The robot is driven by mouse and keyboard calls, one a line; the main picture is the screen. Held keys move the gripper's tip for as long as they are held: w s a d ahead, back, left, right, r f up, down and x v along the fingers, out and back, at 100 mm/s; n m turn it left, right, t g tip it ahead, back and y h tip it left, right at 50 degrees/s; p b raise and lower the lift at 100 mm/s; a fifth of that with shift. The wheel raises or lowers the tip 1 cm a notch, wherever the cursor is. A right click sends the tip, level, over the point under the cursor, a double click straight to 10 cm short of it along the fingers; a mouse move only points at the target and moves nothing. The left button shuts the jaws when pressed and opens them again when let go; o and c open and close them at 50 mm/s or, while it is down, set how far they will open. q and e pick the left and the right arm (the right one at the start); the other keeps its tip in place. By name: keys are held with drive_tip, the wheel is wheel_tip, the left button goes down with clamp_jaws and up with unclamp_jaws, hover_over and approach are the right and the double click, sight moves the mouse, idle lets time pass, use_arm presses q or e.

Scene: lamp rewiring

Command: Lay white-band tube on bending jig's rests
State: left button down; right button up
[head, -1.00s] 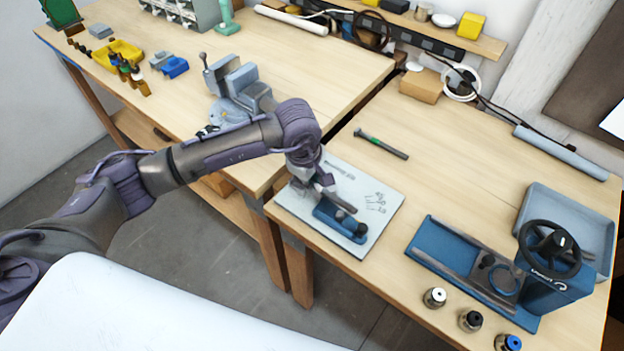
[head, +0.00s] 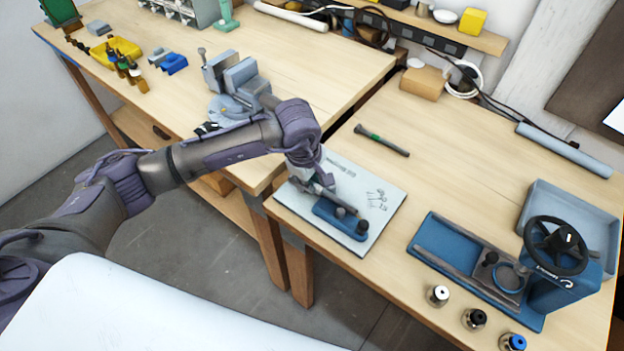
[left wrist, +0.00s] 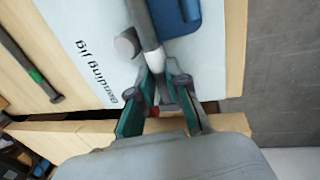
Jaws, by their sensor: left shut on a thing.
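The bending jig is a blue block (head: 340,222) with dark round posts, on a pale printed board (head: 378,205) at the table's near left corner. My left gripper (head: 314,184) is over the board's left part, at the jig's left end. In the left wrist view its fingers (left wrist: 160,78) are shut on a grey tube (left wrist: 142,22) with a white band (left wrist: 154,60) just beyond the fingertips. The tube runs away from the gripper beside the blue jig block (left wrist: 186,12) and a grey round post (left wrist: 127,43). I cannot tell whether it touches the rests. My right gripper is not in view.
A green-marked tool (head: 382,140) lies behind the board. A blue fixture tray (head: 465,262) with a black handwheel (head: 556,246) stands at right, with several small capped jars (head: 438,296) in front. A vise (head: 238,85) stands on the other table. The table middle is clear.

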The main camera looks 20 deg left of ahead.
use_arm(q)
drive_tip(key=shift+f+b, duration=0.3)
drive_tip(key=shift+b, duration=0.05)
drive_tip(key=c, duration=1.1)
unclamp_jaws()
drive_tip(key=shift+o, duration=0.2)
wheel_tip(320, 180, up, 12)
drive_tip(key=s, duration=0.2)
drive_tip(key=shift+a, duration=0.45)
drive_tip(key=shift+s, duration=0.1)
wheel_tip(320, 180, up, 9)
drive_tip(key=s+p, duration=0.1)
drive_tip(key=p, duration=0.3)
drive_tip(key=shift+a+f, duration=0.15)
drive_tip(key=shift+a, duration=0.05)
